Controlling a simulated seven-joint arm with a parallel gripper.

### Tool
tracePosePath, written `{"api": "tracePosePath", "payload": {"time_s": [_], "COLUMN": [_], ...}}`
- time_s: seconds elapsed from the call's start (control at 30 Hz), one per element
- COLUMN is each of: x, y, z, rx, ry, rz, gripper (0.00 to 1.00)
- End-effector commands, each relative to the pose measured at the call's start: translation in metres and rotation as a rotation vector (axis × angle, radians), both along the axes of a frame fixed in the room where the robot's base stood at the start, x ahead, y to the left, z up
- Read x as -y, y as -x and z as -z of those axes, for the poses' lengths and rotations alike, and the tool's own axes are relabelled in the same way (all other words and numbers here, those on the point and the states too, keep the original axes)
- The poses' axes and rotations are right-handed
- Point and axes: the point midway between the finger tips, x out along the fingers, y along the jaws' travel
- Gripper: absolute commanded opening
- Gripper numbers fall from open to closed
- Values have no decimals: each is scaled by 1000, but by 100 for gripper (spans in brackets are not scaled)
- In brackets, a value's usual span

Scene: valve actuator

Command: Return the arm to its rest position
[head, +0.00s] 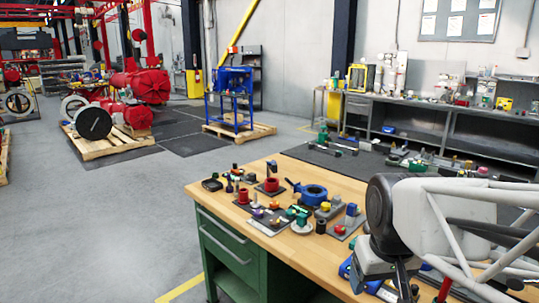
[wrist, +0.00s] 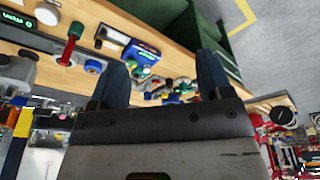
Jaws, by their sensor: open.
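My gripper (wrist: 165,68) shows in the wrist view with its two dark blue fingers spread apart and nothing between them. The wrist picture is turned, with the bench edge and floor toward the top right. In the head view my arm stands at the lower right, over the right part of the wooden workbench (head: 262,232). The gripper's end there is largely cut off by the lower picture edge. The bench top and several small parts lie beyond the fingers in the wrist view, and I see no contact with them.
Valve parts crowd the bench, including a blue ring-shaped part (head: 312,192) and a red part (head: 271,185). A blue device (wrist: 138,52) and a red-handled part (wrist: 70,44) show in the wrist view. The grey floor (head: 110,220) left of the bench is clear.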

Motion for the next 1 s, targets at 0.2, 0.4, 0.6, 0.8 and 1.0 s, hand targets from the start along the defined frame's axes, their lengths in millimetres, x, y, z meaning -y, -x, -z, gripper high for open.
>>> {"api": "tracePosePath", "payload": {"time_s": [0.2,0.4,0.6,0.8,1.0], "x": [-5,-6,-6,-6,-6], "y": [42,58,60,59,59], "z": [17,26,26,26,26], "rx": [17,22,22,22,22], "ry": [-14,-21,-21,-21,-21], "rz": [56,81,84,84,84], "gripper": [72,72,72,72,72]}}
